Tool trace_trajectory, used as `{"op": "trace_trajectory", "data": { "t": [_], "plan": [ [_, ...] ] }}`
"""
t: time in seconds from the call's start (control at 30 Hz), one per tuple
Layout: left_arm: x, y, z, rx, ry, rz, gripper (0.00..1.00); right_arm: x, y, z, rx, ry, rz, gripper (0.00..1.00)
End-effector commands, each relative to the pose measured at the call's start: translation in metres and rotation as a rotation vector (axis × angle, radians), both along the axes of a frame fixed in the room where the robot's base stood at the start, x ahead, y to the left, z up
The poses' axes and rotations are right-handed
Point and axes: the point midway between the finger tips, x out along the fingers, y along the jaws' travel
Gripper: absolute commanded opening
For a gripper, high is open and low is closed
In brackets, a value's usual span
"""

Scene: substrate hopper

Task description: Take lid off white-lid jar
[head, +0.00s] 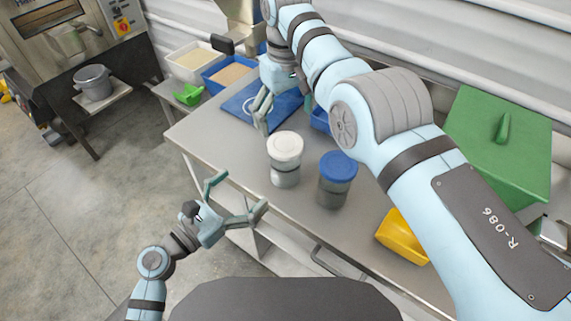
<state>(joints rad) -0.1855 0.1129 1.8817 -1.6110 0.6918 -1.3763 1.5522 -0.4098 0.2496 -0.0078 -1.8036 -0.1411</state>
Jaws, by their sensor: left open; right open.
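The white-lid jar (285,178) stands upright on the grey table, with its white lid (285,144) on top. A second jar (333,192) with a blue lid (338,164) stands just to its right. My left gripper (240,196) is open and empty, in front of the table's near left edge and left of the white-lid jar, apart from it. My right gripper (277,108) is open over the table, behind the white-lid jar and near the blue mat, apart from the lid.
A blue mat (237,104) lies behind the jars. A large green-lidded bin (497,150) stands at the right. White (193,60) and blue (216,80) trays and a green scoop (188,95) are at the back left.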

Motion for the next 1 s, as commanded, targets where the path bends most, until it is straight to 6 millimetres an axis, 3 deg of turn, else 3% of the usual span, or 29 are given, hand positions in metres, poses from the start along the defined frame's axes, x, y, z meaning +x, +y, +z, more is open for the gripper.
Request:
{"op": "trace_trajectory", "data": {
  "t": [0.03, 0.23, 0.5, 0.7, 1.0],
  "plan": [
    [0.001, -0.001, -0.007, -0.001, -0.001, 0.0, 0.95, 0.0, 0.0, -0.007, 0.001, -0.001, 0.0, 0.87],
    [0.019, -0.015, -0.003, -0.003, -0.002, 0.004, 0.95, 0.0, 0.001, -0.004, 0.001, -0.002, 0.003, 0.87],
    [0.074, -0.063, -0.003, -0.005, 0.0, 0.002, 0.95, 0.0, 0.001, -0.004, 0.001, -0.002, 0.002, 0.87],
    [0.103, -0.089, -0.003, -0.003, 0.0, 0.001, 0.95, 0.0, 0.0, -0.004, 0.001, -0.002, 0.001, 0.87],
    [0.11, -0.095, -0.004, -0.001, 0.0, 0.001, 0.95, 0.0, 0.0, -0.004, 0.001, -0.001, 0.0, 0.87]
  ]
}}
